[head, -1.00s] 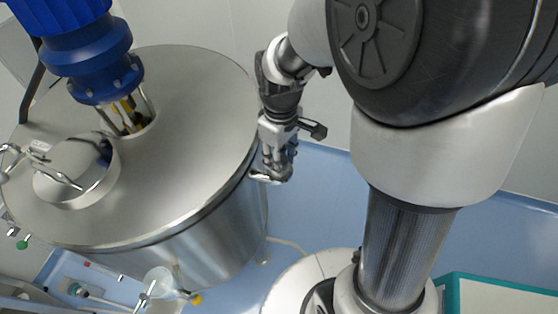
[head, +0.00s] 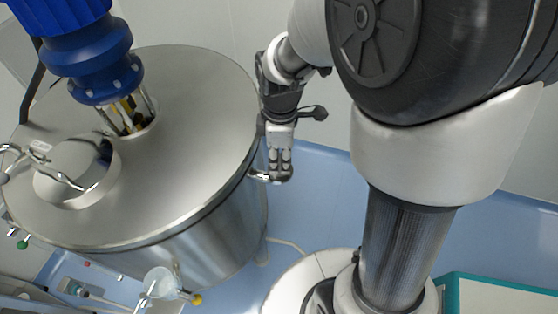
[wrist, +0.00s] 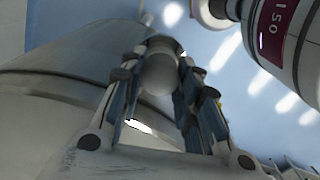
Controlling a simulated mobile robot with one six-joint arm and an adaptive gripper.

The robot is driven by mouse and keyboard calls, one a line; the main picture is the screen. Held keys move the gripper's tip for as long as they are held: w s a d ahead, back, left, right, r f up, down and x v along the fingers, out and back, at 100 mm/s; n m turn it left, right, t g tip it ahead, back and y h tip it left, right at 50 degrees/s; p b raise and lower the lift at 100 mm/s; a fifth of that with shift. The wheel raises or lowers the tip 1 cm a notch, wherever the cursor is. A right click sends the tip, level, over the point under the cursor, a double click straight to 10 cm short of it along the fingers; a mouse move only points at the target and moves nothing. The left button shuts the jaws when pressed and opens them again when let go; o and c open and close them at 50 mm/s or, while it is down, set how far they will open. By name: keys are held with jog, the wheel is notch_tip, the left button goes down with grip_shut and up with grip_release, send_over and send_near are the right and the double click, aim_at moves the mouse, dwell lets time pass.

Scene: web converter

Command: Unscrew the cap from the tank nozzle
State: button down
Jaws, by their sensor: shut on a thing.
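The steel tank (head: 200,160) stands on the left in the head view. A small piece of nozzle (head: 261,176) shows at the tank's right side, just left of my gripper (head: 280,174). My gripper points down beside the tank wall. In the wrist view, my gripper (wrist: 160,68) has its fingers shut on both sides of a pale, rounded cap (wrist: 158,76). The cap is hidden by the fingers in the head view, and I cannot tell whether it is still threaded on the nozzle. The curved tank wall (wrist: 60,85) fills the left of the wrist view.
A blue motor (head: 95,60) and a round hatch (head: 75,172) sit on the tank lid. A funnel-like fitting (head: 162,282) is at the tank's lower front. A teal-edged cabinet (head: 490,291) is at the lower right. Blue floor (head: 318,195) is clear right of my gripper.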

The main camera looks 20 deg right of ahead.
jog(key=n, duration=0.4)
jog(key=c, duration=1.3)
grip_release()
jog(key=shift+m, duration=2)
jog(key=m, duration=0.4)
